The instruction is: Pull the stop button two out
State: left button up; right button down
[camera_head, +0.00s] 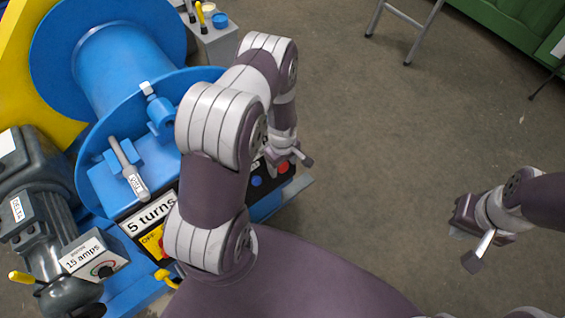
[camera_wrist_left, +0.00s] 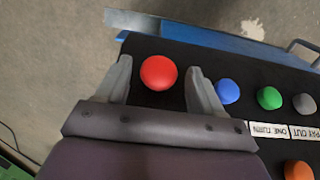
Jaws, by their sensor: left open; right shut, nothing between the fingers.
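A round red button (camera_wrist_left: 159,73), the likely stop button two, sits at the end of a black control panel (camera_wrist_left: 150,98). No label for it shows. It also shows in the head view (camera_head: 283,167), just below my left gripper (camera_head: 296,158). In the left wrist view my left gripper (camera_wrist_left: 159,66) is open, with one finger on each side of the red button. The fingers do not appear closed on it; their height above the panel is hard to tell. My right gripper (camera_head: 481,250) is shut and empty over the floor at the right.
Blue (camera_wrist_left: 227,91), green (camera_wrist_left: 269,98) and grey (camera_wrist_left: 304,104) buttons line the panel beside the right finger. An orange button (camera_wrist_left: 298,170) sits nearer. The blue winch drum (camera_head: 120,55) and a grey motor (camera_head: 40,190) stand left.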

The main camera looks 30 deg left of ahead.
pick_arm(q)
jog(key=shift+w+f, duration=0.1)
jog(key=shift+f, duration=0.05)
grip_shut()
jog(key=shift+s+d+r+p, duration=0.2)
jog(key=shift+d+r+p, duration=0.15)
jog(key=shift+d, duration=0.1)
grip_release()
jog(key=shift+d, duration=0.1)
